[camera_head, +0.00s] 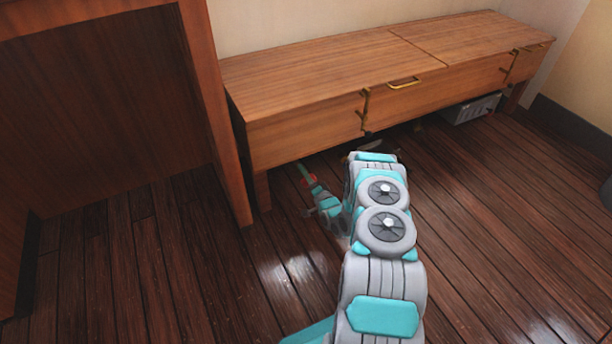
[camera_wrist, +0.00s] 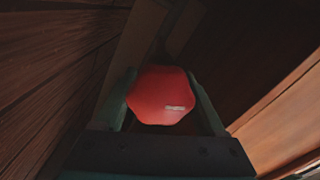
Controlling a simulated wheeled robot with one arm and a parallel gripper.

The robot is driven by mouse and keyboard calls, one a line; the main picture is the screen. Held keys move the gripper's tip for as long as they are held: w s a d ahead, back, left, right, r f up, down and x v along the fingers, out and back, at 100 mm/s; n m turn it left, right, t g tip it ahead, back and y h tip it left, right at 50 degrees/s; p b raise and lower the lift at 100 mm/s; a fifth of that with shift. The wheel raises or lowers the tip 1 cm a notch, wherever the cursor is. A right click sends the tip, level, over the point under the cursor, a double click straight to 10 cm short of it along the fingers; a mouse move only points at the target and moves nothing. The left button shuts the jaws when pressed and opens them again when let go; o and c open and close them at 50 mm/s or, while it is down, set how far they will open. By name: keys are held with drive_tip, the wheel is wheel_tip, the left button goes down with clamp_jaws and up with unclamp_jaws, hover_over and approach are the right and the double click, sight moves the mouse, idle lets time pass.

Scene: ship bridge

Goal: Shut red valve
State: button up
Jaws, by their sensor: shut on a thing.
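The red valve (camera_wrist: 160,97) is a rounded, many-sided red knob with a small pale label, and it fills the middle of the wrist view. My gripper (camera_wrist: 163,88) has one finger on each side of it and is shut on it. In the head view, a small bit of red of the valve (camera_head: 311,179) shows beside my gripper (camera_head: 308,185), low under the front left part of the wooden bench. The valve's stem and any pipe behind it are hidden.
The wooden bench (camera_head: 320,83) with brass handles overhangs the spot. A wooden cabinet side (camera_head: 215,110) stands close on the left. A grey box (camera_head: 472,109) sits under the bench at right. The plank floor in front is clear.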

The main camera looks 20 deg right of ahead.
drive_tip(key=m, duration=0.4)
drive_tip(key=shift+f+m+b, duration=0.15)
drive_tip(key=shift+m+b, duration=0.15)
idle(0.5)
drive_tip(key=o, duration=1.3)
drive_tip(key=shift+s, duration=0.1)
drive_tip(key=s, duration=0.7)
drive_tip(key=shift+s+d, duration=0.15)
drive_tip(key=shift+s, duration=0.2)
